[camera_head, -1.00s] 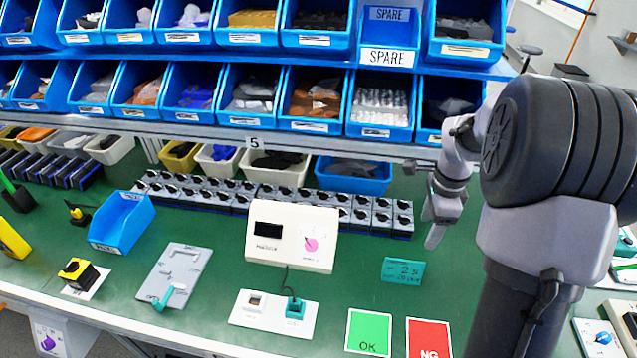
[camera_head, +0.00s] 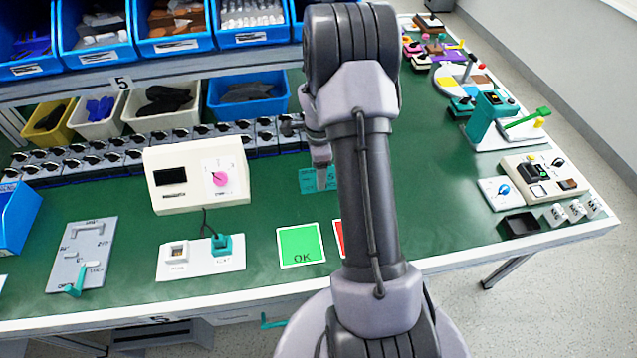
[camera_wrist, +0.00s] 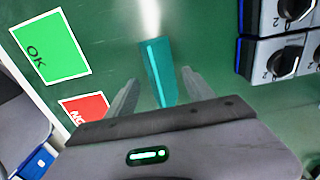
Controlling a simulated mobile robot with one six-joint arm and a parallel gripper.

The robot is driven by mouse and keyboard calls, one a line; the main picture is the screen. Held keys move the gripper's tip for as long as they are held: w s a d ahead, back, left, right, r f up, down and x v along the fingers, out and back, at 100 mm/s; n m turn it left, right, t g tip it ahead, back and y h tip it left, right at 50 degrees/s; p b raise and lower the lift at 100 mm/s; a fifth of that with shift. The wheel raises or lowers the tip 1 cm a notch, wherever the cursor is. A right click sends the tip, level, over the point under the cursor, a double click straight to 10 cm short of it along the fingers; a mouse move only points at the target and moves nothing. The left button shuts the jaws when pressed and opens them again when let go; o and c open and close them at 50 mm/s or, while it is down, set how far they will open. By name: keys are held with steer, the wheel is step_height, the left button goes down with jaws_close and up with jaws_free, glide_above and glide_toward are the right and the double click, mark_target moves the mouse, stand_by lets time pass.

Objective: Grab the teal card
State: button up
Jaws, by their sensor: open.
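The teal card (camera_head: 307,182) stands on the green bench, partly hidden behind my arm in the head view. In the wrist view the teal card (camera_wrist: 157,75) shows nearly edge-on, with a bright line along it. My gripper (camera_wrist: 160,78) is open, with one finger on each side of the card in that picture. I cannot tell whether the fingertips reach down level with the card. I see no finger touching it. In the head view my gripper (camera_head: 322,160) is right at the card, above it.
The green OK card (camera_head: 301,245) and red NG card (camera_wrist: 84,110) lie flat nearby. A row of black rotary switches (camera_wrist: 284,57) stands behind. The white box with a pink knob (camera_head: 197,175) is to the left.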

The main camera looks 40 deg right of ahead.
step_height(320, 180, down, 2)
steer(key=shift+f, duration=0.1)
steer(key=shift+r, duration=0.2)
steer(key=shift+c, duration=1.3)
jaws_close()
